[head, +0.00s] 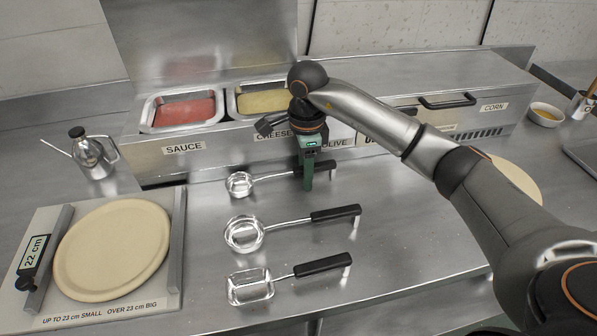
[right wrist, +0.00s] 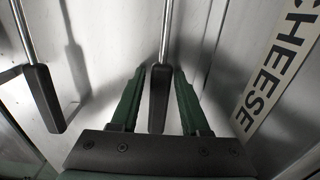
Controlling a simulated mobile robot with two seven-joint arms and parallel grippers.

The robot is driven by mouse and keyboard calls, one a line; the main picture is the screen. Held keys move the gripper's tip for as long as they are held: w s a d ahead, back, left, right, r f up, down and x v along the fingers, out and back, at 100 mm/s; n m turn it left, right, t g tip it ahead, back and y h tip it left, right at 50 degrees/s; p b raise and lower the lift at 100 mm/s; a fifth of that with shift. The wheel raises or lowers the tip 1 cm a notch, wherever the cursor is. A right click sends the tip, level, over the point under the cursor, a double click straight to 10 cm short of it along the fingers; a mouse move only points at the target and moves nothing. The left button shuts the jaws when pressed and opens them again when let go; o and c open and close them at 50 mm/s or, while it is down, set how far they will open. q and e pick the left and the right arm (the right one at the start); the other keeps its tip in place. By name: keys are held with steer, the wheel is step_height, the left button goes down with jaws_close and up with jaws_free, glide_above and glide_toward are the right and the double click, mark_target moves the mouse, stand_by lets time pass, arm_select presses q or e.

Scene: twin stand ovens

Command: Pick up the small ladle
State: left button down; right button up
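Three ladle-like tools lie side by side on the steel counter. The small ladle (head: 240,184), with the smallest round bowl, is the one at the back, its black handle pointing right. A larger round ladle (head: 244,234) lies in the middle, and a square-bowled scoop (head: 250,286) at the front. My right gripper (head: 308,182) points down at the small ladle's handle. In the right wrist view the black handle (right wrist: 158,95) lies between the two green fingers of the gripper (right wrist: 158,78), with a gap on each side. The gripper is open. My left gripper is not in view.
A topping station with sauce (head: 185,112) and cheese (head: 263,101) pans stands close behind the small ladle. A dough disc (head: 112,250) on a sizing board (head: 172,290) lies at left, with an oil can (head: 93,155) behind it. The front right counter is clear.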

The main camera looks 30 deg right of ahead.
jaws_close()
steer(key=shift+r, duration=0.1)
stand_by(0.5)
